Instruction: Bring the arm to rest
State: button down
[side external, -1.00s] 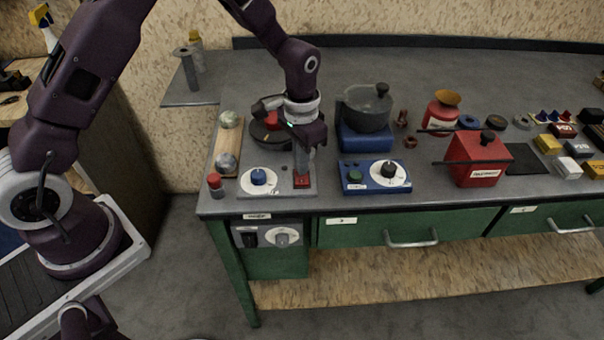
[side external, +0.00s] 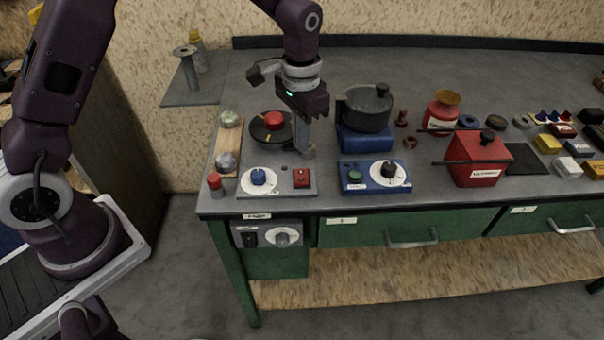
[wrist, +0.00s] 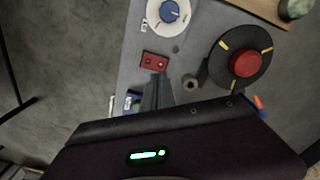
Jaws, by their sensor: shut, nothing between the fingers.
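My gripper (side external: 305,150) is shut and empty. In the side view it points down above the left part of the grey workbench (side external: 330,205), behind the red rocker switch (side external: 301,178) on a grey panel. The fingers look clear of the switch in the side view. In the wrist view my closed fingers (wrist: 156,82) show at the lower middle, just below the red switch (wrist: 154,61). A blue knob on a white dial (side external: 258,178) is left of the switch.
A black disc with a red knob (side external: 274,121) lies close left of my gripper. A dark pot (side external: 368,108) on a blue stand is to the right. A blue control box (side external: 375,178) and a red box (side external: 477,160) stand along the bench.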

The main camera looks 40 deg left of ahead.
jog(key=s+a+r+t, duration=0.2)
jog(key=s+r, duration=0.4)
jog(key=r, duration=0.5)
jog(key=s+a+r+n+t, duration=0.1)
jog(key=s+r, duration=0.2)
jog(key=s, duration=0.7)
jog(key=s+a+r+n+t, duration=0.1)
jog(key=s+r+n+t, duration=0.1)
jog(key=s, duration=0.8)
jog(key=shift+s+r+t, duration=0.25)
jog(key=shift+r+t, duration=0.05)
jog(key=shift+r, duration=0.5)
